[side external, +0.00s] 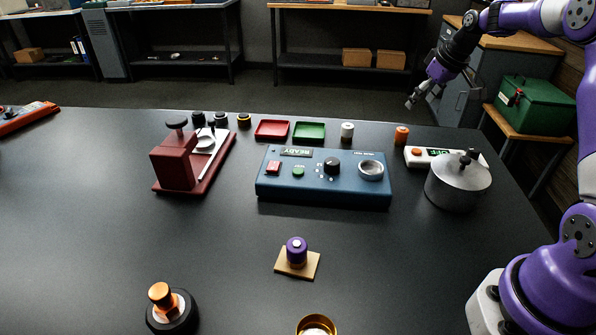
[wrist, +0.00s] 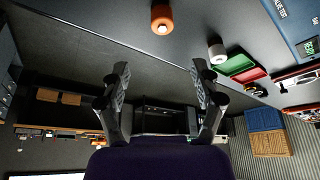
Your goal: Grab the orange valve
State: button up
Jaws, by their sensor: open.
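The orange valve (side external: 401,135) is a small orange cylinder with a pale top, standing at the back right of the dark table, left of a silver pot. It also shows at the top of the wrist view (wrist: 162,17). My gripper (side external: 420,97) is up behind and to the right of the valve, near the table's back edge. In the wrist view its two fingers (wrist: 162,75) are spread apart with nothing between them. The valve lies beyond the fingertips, clear of both.
The silver pot (side external: 459,184) and a white device (side external: 422,160) with an orange button stand close to the valve. A white cylinder (side external: 347,130), a green tray (side external: 309,131) and a blue tester (side external: 324,188) lie left of it. A green toolbox (side external: 537,105) stands off the table.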

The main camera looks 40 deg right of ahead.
aim_at(403, 129)
jog(key=x, duration=0.9)
jog(key=shift+s+a+f, duration=0.25)
jog(key=shift+a+f, duration=0.05)
jog(key=shift+f, duration=0.05)
grip_shut()
